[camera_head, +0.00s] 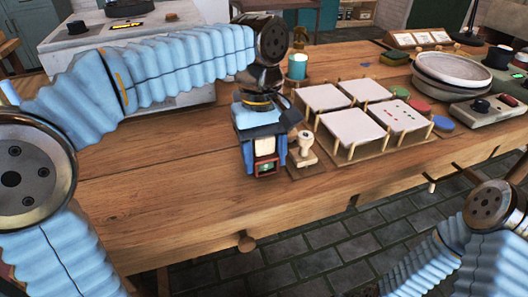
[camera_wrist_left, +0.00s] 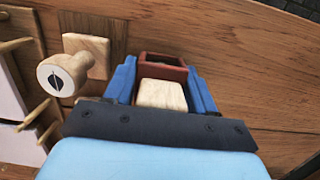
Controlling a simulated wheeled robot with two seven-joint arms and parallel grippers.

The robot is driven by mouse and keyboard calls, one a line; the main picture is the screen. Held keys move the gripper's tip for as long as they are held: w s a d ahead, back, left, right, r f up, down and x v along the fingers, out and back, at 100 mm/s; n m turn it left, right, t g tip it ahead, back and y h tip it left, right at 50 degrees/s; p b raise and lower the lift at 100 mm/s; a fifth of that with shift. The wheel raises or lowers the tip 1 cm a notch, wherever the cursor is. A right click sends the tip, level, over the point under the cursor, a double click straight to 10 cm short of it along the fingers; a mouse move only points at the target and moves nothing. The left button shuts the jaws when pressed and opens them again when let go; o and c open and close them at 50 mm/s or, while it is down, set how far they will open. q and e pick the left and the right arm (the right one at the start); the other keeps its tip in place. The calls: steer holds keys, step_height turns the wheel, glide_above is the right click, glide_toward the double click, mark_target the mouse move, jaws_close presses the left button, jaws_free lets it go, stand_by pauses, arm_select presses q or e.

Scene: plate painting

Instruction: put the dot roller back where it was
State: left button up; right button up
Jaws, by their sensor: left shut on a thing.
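My left gripper (camera_head: 264,158) is over the front part of the wooden table, pointing down. It is shut on the dot roller (camera_head: 265,167), which has a dark red frame, a pale wooden part and something green in the frame. In the left wrist view the dot roller (camera_wrist_left: 162,66) sits between the blue fingers (camera_wrist_left: 160,88). I cannot tell whether it touches the table. Just right of the gripper in the head view stands a wooden stamp (camera_head: 303,147) on a small wooden base; it also shows in the left wrist view (camera_wrist_left: 72,72). My right gripper is out of view.
Several white square tiles (camera_head: 352,126) stand on a wooden pegged rack right of the stamp. Coloured discs (camera_head: 419,105), a plate stack (camera_head: 455,75) and a grey device (camera_head: 485,112) lie farther right. A teal cup (camera_head: 297,67) stands behind. The table (camera_head: 160,180) to the left is clear.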

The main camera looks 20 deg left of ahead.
arm_select(q)
steer(key=o, duration=1.2)
steer(key=shift+a+f, duration=0.1)
steer(key=shift+f, duration=0.15)
steer(key=r+p, duration=0.1)
steer(key=r, duration=0.3)
steer(key=w+r+p, duration=0.1)
steer(key=r, duration=0.4)
steer(key=r+p, duration=0.1)
steer(key=r, duration=0.3)
steer(key=shift+w+a+r+p, duration=0.15)
steer(key=shift+w+a+p, duration=0.05)
steer(key=shift+a+p, duration=0.2)
